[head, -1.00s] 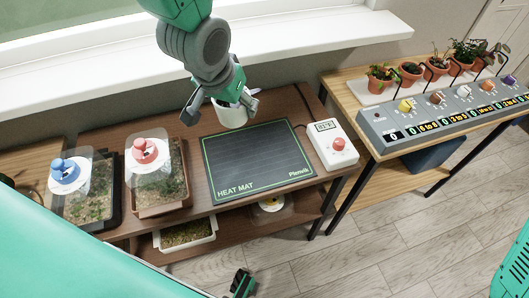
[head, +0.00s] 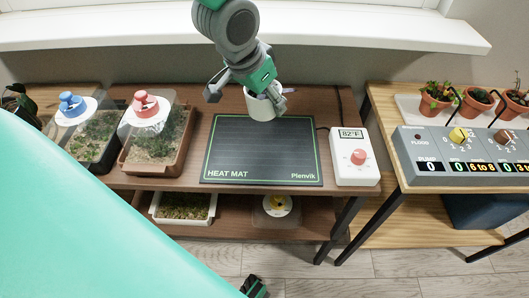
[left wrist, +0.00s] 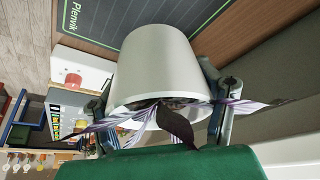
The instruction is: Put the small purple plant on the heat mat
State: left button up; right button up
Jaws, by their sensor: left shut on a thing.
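The small purple plant (left wrist: 150,117) has striped purple leaves and sits in a smooth white pot (head: 264,104). My left gripper (head: 247,93) is shut on this pot, with one finger on each side of it. The pot fills the middle of the left wrist view (left wrist: 160,65), a finger at either side. The heat mat (head: 262,155) is a dark flat sheet with a green border on the brown table. In the head view the pot's base overlaps the mat's back edge near its middle. I cannot tell how high the pot is.
A white controller (head: 356,160) reading 82°F stands at the mat's right. Two covered seedling trays (head: 130,168) with blue and red knobs stand left of it. The mat's surface is clear. A second table (head: 385,178) at right holds a control panel (head: 470,150) and small potted plants.

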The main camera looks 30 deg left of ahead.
pick_arm(q)
jog(key=shift+w+d+f+b, duration=0.1)
jog(key=shift+d+f+b, duration=0.15)
jog(key=shift+f+b, duration=0.4)
jog(key=b, duration=0.2)
send_over(271, 140)
jog(key=s+a, duration=0.1)
jog(key=f, duration=0.6)
jog(key=shift+s, duration=0.2)
jog(key=shift+a+f, duration=0.15)
jog(key=shift+f, duration=0.35)
jog(key=shift+s+d+f+b, duration=0.15)
jog(key=shift+f+b, duration=0.1)
jog(key=shift+f, duration=0.35)
jog(key=shift+w+d+f+b, duration=0.1)
jog(key=shift+f+b, duration=0.1)
jog(key=shift+f, duration=0.35)
jog(key=shift+d+f, duration=0.2)
jog(key=shift+f, duration=0.1)
jog(key=shift+r, duration=0.1)
pick_arm(e)
jog(key=f, duration=0.3)
jog(key=d+f, duration=0.1)
jog(key=f, duration=0.1)
jog(key=shift+w+f, duration=0.1)
jog(key=shift+a, duration=0.1)
